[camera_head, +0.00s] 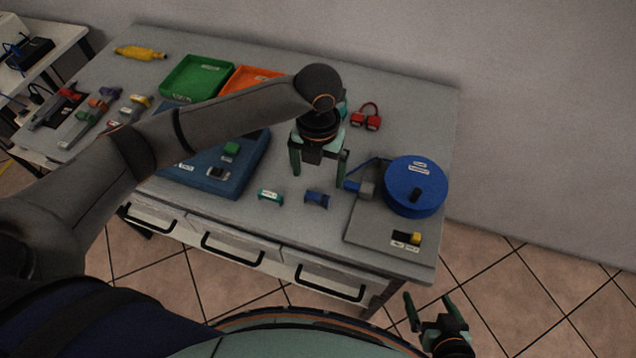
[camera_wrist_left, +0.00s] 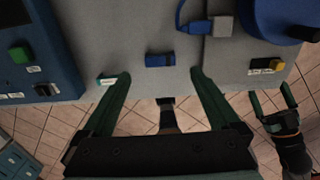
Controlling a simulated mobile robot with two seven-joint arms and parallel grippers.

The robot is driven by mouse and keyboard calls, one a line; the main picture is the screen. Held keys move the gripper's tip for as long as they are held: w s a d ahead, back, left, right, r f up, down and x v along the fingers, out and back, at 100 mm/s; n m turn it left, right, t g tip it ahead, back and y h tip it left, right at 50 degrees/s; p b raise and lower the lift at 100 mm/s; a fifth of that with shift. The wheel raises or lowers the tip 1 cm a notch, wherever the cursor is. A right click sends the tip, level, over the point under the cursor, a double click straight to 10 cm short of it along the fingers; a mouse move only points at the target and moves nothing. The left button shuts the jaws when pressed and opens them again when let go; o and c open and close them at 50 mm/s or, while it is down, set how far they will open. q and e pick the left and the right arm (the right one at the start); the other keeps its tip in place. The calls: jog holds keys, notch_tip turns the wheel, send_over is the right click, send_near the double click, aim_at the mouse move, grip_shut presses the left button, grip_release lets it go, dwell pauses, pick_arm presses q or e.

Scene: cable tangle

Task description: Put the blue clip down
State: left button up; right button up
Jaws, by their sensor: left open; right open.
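The blue clip (camera_head: 316,199) lies on the grey table near its front edge. It also shows in the left wrist view (camera_wrist_left: 160,60), just beyond the fingertips and between their lines. My left gripper (camera_head: 318,176) is open and empty above the table, close to the clip and apart from it. My right gripper (camera_head: 428,302) is open and empty, off the table's front right corner.
A green-and-white clip (camera_head: 271,195) lies left of the blue clip. A blue reel (camera_head: 415,186) with a cable and grey connector stands right on a grey plate (camera_head: 374,235). Red cable ends (camera_head: 366,121) lie behind.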

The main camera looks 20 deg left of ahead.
pick_arm(q)
notch_tip(320, 180, up, 5)
jog(key=shift+f, duration=0.1)
dwell(0.7)
